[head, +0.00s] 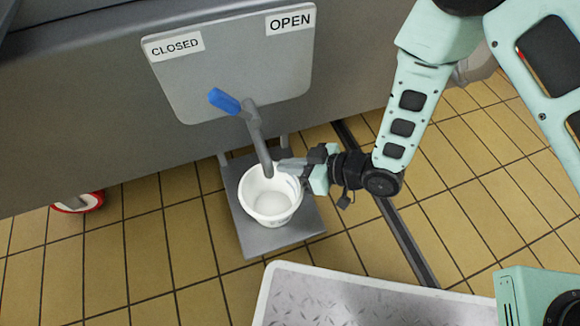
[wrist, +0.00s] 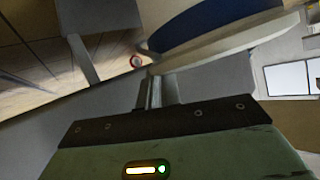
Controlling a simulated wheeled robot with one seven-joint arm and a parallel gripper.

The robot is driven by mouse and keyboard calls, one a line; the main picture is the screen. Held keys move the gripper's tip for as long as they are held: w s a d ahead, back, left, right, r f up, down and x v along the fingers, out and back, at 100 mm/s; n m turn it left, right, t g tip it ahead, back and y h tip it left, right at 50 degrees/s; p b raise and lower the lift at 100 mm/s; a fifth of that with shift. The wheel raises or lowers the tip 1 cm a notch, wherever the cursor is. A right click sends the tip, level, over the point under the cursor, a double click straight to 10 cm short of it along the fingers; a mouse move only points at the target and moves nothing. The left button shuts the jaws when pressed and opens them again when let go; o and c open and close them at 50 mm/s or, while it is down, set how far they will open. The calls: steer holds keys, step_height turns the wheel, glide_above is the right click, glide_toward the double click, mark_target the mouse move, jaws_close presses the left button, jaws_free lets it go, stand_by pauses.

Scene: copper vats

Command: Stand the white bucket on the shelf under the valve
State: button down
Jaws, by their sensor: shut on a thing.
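The white bucket (head: 270,204) is upright and looks empty inside. In the head view it appears over the grey shelf (head: 256,242), below the spout of the valve (head: 258,140). I cannot tell whether its base touches the shelf. My gripper (head: 297,168) comes from the right and is shut on the bucket's rim at its upper right. The valve's blue handle (head: 224,101) points up and left. In the wrist view my gripper's fingers (wrist: 160,92) are close together at the centre. The bucket is hard to make out there.
A grey plate (head: 228,75) behind the valve carries CLOSED at left and OPEN at right. A pale-edged patterned metal platform (head: 350,300) lies in front. A dark floor channel (head: 405,245) runs at right.

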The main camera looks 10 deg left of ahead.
steer(key=shift+f, duration=0.1)
steer(key=c, duration=1.6)
jaws_free()
